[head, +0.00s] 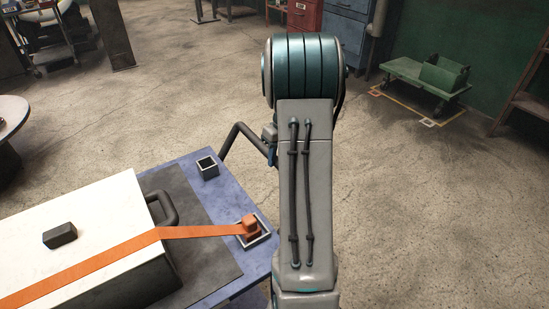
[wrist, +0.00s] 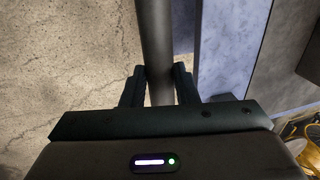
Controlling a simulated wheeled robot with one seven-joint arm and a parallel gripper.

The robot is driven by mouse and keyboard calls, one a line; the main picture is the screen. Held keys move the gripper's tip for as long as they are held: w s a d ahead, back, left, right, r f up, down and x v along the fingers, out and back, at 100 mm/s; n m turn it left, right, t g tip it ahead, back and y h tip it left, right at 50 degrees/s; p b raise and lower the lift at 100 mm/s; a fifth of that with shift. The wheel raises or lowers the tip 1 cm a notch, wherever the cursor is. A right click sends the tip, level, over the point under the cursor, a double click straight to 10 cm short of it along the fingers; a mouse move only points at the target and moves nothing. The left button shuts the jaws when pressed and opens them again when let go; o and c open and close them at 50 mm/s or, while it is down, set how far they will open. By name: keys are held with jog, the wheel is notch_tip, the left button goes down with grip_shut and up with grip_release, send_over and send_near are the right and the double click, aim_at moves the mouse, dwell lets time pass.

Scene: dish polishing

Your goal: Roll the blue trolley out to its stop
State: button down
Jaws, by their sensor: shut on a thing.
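The blue trolley (head: 215,194) stands at the lower left in the head view, its near part cut off by the frame. Its dark tubular push handle (head: 240,130) rises at its far right end. My gripper (wrist: 160,88) is shut on the handle bar (wrist: 155,35), with one finger on each side. In the head view my arm hides most of the gripper and part of the handle. The trolley's blue top (wrist: 232,50) shows right of the bar in the wrist view. No stop can be made out for certain.
A low green cart (head: 410,75) stands at the back right by a yellow floor outline. Open concrete floor lies between.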

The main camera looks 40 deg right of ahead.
jog(key=shift+d+r, duration=0.1)
jog(key=shift+d, duration=0.15)
jog(key=c, duration=1.1)
grip_release()
jog(key=shift+d, duration=0.15)
jog(key=shift+a, duration=0.2)
jog(key=d+r, duration=0.1)
jog(key=r, duration=0.3)
jog(key=d+r, duration=0.1)
jog(key=r, duration=0.4)
jog(key=d+r, duration=0.1)
jog(key=r, duration=0.3)
jog(key=shift+r, duration=0.25)
jog(key=shift+a, duration=0.1)
